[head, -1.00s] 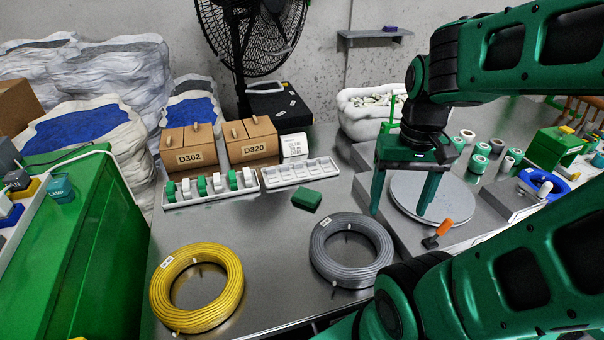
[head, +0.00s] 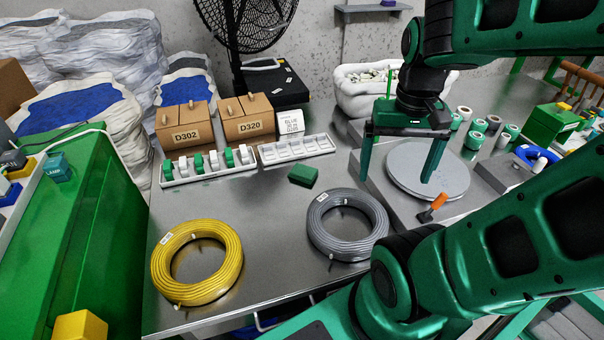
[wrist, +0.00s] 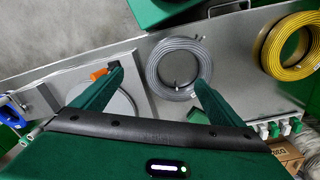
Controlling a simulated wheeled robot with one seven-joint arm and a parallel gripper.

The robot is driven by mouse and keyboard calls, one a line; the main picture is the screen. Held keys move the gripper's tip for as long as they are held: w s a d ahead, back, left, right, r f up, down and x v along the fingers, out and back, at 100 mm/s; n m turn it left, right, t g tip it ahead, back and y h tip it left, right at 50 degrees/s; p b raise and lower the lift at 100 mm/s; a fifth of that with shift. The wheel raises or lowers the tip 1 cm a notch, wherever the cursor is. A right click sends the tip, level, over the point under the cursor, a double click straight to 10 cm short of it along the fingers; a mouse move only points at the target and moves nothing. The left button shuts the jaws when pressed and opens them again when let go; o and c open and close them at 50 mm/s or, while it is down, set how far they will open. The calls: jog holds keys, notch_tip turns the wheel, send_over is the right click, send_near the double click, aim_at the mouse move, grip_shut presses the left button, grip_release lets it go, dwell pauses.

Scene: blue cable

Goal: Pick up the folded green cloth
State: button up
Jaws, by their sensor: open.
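The folded green cloth (head: 303,175) is a small dark green block-like shape lying flat on the metal table, just in front of the white slotted tray. My gripper (head: 397,178) is open and empty, with its fingers pointing down above the left part of the round grey plate. It is to the right of the cloth and apart from it.
A grey cable coil (head: 347,224) and a yellow coil (head: 197,262) lie in front of the cloth. White trays (head: 297,148) and cardboard boxes (head: 184,126) stand behind it. An orange-handled tool (head: 437,203) lies by the round plate (head: 456,188). Bare table surrounds the cloth.

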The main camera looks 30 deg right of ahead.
jog(key=w+d+f+m+h, duration=0.1)
jog(key=w, duration=0.7)
jog(key=w+d+f+m, duration=0.1)
jog(key=w+f, duration=0.1)
jog(key=w, duration=0.5)
jog(key=m+y, duration=0.1)
jog(key=m, duration=0.1)
send_over(303, 169)
notch_tip(303, 169, down, 11)
notch_tip(303, 169, down, 10)
jog(key=shift+f, duration=0.1)
jog(key=c, duration=1.2)
jog(key=shift+c, duration=0.2)
